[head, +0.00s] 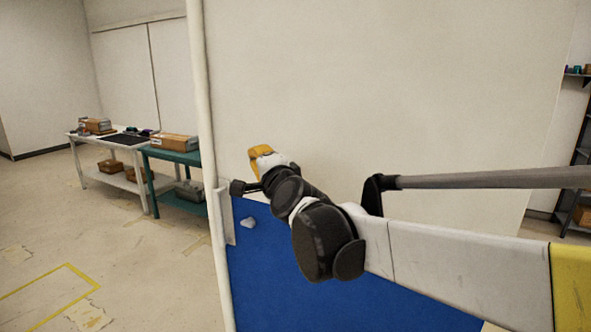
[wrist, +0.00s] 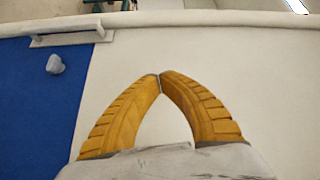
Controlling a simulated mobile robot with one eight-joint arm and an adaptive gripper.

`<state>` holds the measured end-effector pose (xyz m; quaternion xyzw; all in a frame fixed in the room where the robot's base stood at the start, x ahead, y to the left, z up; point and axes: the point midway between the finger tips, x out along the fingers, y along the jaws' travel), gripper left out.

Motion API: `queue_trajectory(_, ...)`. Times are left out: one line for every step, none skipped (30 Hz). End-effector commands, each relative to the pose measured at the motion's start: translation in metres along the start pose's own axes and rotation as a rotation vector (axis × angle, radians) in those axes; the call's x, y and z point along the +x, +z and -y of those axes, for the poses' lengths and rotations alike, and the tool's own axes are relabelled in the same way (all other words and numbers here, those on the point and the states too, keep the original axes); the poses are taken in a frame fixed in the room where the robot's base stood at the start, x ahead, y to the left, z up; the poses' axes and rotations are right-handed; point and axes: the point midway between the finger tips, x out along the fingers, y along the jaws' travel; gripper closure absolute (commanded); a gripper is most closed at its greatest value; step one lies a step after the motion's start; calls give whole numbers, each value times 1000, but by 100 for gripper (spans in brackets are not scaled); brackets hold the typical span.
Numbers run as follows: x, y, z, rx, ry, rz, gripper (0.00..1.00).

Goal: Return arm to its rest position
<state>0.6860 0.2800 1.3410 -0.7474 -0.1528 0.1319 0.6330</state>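My gripper (wrist: 160,76) has two yellow ribbed fingers. In the wrist view its fingertips meet, with nothing visible between them. In the head view my gripper (head: 258,152) is at the end of my bent arm, in front of a pale wall panel with a blue lower part. In the wrist view the pale panel (wrist: 240,80) lies beyond the fingers and the blue area (wrist: 30,100) is to their left. Whether the fingers touch the panel cannot be told.
A small pale knob (head: 248,222) sits on the blue area (head: 300,290); it also shows in the wrist view (wrist: 55,64). A white table (head: 110,143) and a green table (head: 170,155) with boxes stand at the left. A shelf (head: 580,150) is at the far right. The left floor is mostly open.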

Motion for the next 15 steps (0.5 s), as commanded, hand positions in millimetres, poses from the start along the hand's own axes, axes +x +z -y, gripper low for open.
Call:
queue_trajectory(-30, -14, -12, -110, 59, 19, 100)
queue_trajectory(-48, -20, -22, -184, 99, 38, 100)
queue_trajectory(-72, -27, -37, -280, 156, 63, 100)
queue_trajectory(-92, -33, -50, -351, 200, 82, 100)
queue_trajectory(-111, -38, -63, -421, 245, 102, 100)
queue_trajectory(-139, -44, -82, -509, 309, 131, 100)
queue_trajectory(-159, -49, -97, -572, 356, 154, 100)
queue_trajectory(-180, -54, -112, -630, 403, 176, 100)
queue_trajectory(-206, -59, -131, -702, 466, 208, 100)
queue_trajectory(-227, -62, -146, -752, 512, 233, 100)
queue_trajectory(-246, -66, -160, -799, 558, 256, 100)
queue_trajectory(-272, -70, -179, -855, 618, 289, 100)
queue_trajectory(-290, -73, -192, -892, 660, 313, 100)
queue_trajectory(-307, -75, -205, -926, 700, 336, 100)
queue_trajectory(-328, -78, -220, -964, 750, 367, 100)
